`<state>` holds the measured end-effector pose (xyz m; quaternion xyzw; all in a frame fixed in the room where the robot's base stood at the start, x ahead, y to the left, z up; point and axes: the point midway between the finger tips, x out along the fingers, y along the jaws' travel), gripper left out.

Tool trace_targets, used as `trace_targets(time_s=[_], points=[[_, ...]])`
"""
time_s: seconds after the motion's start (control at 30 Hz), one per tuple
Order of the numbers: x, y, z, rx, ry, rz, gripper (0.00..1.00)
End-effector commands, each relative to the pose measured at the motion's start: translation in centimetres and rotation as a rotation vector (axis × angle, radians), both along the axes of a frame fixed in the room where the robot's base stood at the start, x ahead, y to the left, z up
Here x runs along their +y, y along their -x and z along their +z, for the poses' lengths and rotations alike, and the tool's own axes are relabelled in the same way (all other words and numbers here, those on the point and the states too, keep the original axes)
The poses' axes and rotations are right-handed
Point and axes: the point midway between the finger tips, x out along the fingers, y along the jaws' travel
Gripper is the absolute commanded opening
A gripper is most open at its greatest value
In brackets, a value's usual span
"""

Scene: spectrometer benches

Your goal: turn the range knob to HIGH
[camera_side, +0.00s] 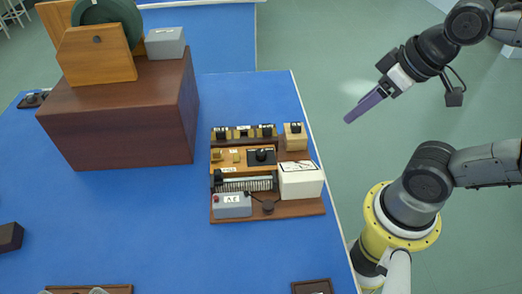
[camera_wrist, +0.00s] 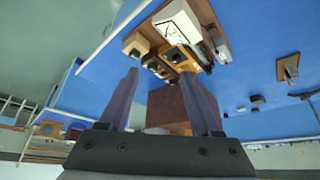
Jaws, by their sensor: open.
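A wooden instrument board (camera_side: 305,209) lies on the blue bench. A black knob (camera_side: 262,155) sits on a dark plate in its middle. Another dark knob (camera_side: 295,127) sits on a small light-wood box at the back right corner. The labels are too small to tell which is the range knob or where either points. My gripper (camera_side: 348,118) is up in the air to the right of the board, past the bench edge, touching nothing. In the wrist view my gripper (camera_wrist: 160,73) has its two purple fingers apart and empty, with the board beyond them.
A white meter box (camera_side: 300,183) and a grey box (camera_side: 231,206) stand on the board's front part. A large dark-brown box (camera_side: 120,115) stands to the left, carrying a wooden stand and a grey box. Blue bench in front of the board is mostly clear.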

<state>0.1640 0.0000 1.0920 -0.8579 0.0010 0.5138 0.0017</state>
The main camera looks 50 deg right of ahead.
Motion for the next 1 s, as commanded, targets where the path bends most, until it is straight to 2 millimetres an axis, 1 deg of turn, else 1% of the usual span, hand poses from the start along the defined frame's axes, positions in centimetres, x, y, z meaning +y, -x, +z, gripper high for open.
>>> trace_targets(time_s=[0.1,0.17,0.2,0.3,0.4,0.47,0.57,0.67,0.7,0.77,0.8,0.9,1.0], points=[[0.0,0.1,0.0,0.003,-0.022,-0.041,0.67],[0.0,-0.2,0.7,-0.008,-0.043,-0.08,0.67],[0.0,-0.6,1.3,-0.015,-0.062,-0.113,0.67],[0.1,-2.5,2.6,0.007,-0.107,-0.193,0.67],[0.4,-4.4,3.3,0.042,-0.138,-0.252,0.67],[0.6,-5.7,3.5,0.069,-0.154,-0.284,0.67],[1.2,-8.4,3.5,0.123,-0.174,-0.337,0.67],[1.9,-11.4,2.8,0.188,-0.185,-0.386,0.67],[2.3,-12.6,2.3,0.216,-0.187,-0.404,0.67],[2.9,-14.4,1.5,0.256,-0.185,-0.426,0.67],[3.3,-15.5,0.7,0.284,-0.181,-0.437,0.67],[4.3,-17.8,-1.4,0.35,-0.165,-0.452,0.67],[5.2,-19.2,-3.6,0.407,-0.142,-0.444,0.67]])
